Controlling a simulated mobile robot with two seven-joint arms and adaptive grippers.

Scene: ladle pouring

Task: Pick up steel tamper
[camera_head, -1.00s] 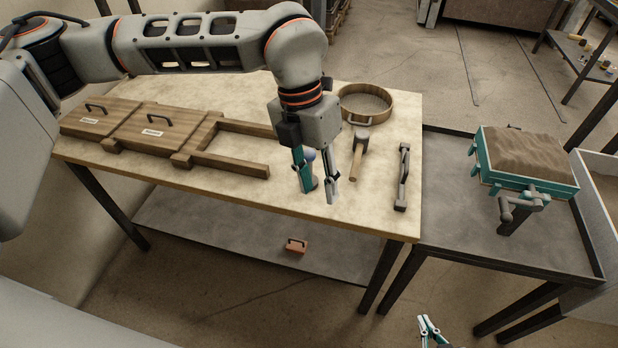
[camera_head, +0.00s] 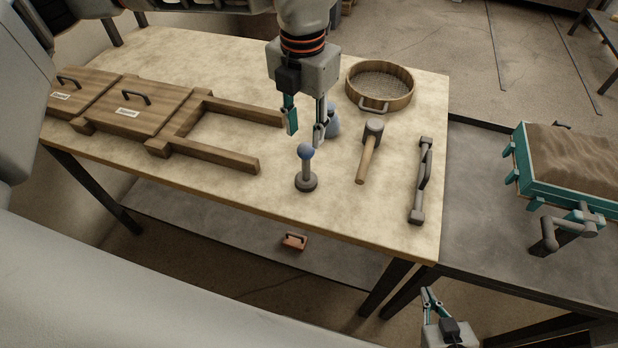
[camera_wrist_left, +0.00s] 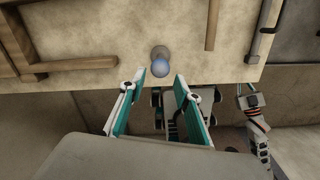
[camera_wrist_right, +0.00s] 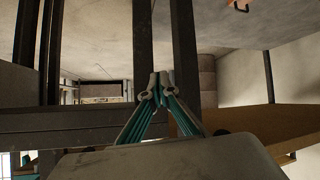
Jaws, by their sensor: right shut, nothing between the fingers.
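The steel tamper (camera_head: 306,180), a grey round base and shaft with a blue ball knob on top, stands upright on the table near its front edge. My left gripper (camera_head: 306,136) is open and empty, pointing down, just above and behind the tamper in the head view. My right gripper (camera_head: 430,294) is shut and empty, low in front of the table. In the right wrist view its fingertips (camera_wrist_right: 156,88) meet.
A grey-blue object (camera_head: 334,122) stands partly behind the left fingers. A mallet (camera_head: 369,150), a sieve (camera_head: 380,88) and a metal bar tool (camera_head: 422,180) are to the right. Wooden frames (camera_head: 205,150) lie left. A teal sand box (camera_head: 570,165) stands on the grey table.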

